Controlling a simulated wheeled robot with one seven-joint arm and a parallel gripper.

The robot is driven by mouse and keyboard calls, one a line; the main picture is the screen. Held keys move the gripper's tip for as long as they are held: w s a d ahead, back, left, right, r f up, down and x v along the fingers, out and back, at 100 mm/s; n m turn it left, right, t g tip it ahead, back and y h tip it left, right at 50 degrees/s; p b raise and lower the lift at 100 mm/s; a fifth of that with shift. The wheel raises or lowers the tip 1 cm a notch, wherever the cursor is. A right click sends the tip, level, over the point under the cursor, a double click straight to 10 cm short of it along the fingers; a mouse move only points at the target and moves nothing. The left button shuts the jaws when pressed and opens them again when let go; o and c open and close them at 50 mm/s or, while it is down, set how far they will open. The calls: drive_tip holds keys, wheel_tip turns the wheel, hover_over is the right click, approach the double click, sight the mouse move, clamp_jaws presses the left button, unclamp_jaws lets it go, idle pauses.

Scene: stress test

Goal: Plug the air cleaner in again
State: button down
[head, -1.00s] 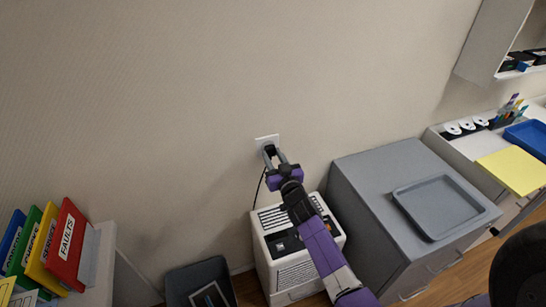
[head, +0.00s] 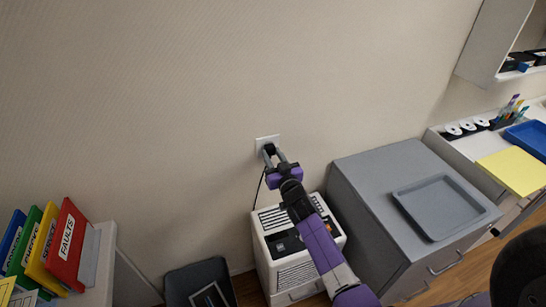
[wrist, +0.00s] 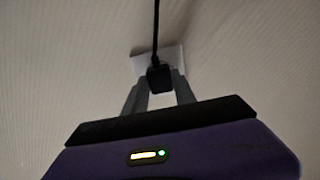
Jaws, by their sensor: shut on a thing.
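The white wall outlet (head: 266,142) is on the wall above the air cleaner. My gripper (head: 269,152) is at the outlet, its fingers shut on the black plug (wrist: 160,77). In the wrist view the plug sits between the fingertips, in front of the outlet plate (wrist: 143,62), and the cord (wrist: 156,28) runs from it. The plug is against or very near the plate; its prongs are hidden, so I cannot tell how far in it is. The white air cleaner (head: 284,276) stands on the floor below, partly behind my arm. Its cord hangs along the wall.
A grey cabinet (head: 372,200) with a grey tray (head: 440,207) stands right of the air cleaner. Coloured binders (head: 66,245) stand on a shelf at far left. The wall around the outlet is clear.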

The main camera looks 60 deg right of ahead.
drive_tip(key=shift+w, duration=0.1)
drive_tip(key=c, duration=0.9)
unclamp_jaws()
drive_tip(key=shift+d, duration=0.1)
drive_tip(key=shift+c, duration=0.2)
drive_tip(key=p+v, duration=0.1)
drive_tip(key=v, duration=0.6)
drive_tip(key=shift+s+a, duration=0.3)
drive_tip(key=shift+r, duration=0.1)
